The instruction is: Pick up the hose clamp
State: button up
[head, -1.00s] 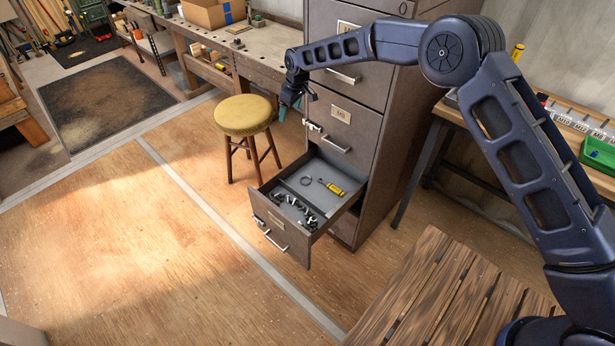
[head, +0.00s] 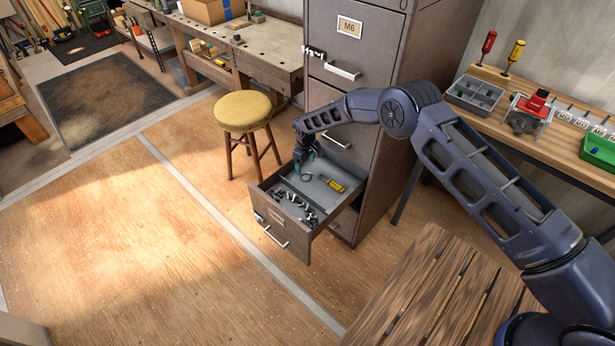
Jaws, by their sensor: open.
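The hose clamp, a thin dark ring (head: 306,178), lies on the floor of the open bottom drawer (head: 276,222) of the grey filing cabinet. My gripper (head: 299,172) points down at the back left of this drawer, just beside the ring in the picture. It is open, with nothing seen between its fingers. The fingers are small and dark here, and I cannot tell how high they are above the drawer floor.
A yellow-handled tool (head: 332,184) lies right of the ring. Several dark and pale small parts (head: 293,201) lie in the drawer's front part. A yellow-topped stool (head: 243,111) stands close left of the drawer. The cabinet (head: 352,82) rises behind it. A slatted wooden surface (head: 440,290) is at lower right.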

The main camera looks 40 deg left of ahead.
aim_at(307, 178)
jog(key=shift+d+f, duration=0.15)
jog(key=shift+f, duration=1.45)
jog(key=shift+d+f, duration=0.15)
jog(key=shift+f, duration=1.4)
jog(key=c, duration=1.1)
jog(key=shift+o, duration=0.2)
jog(key=shift+r, duration=0.15)
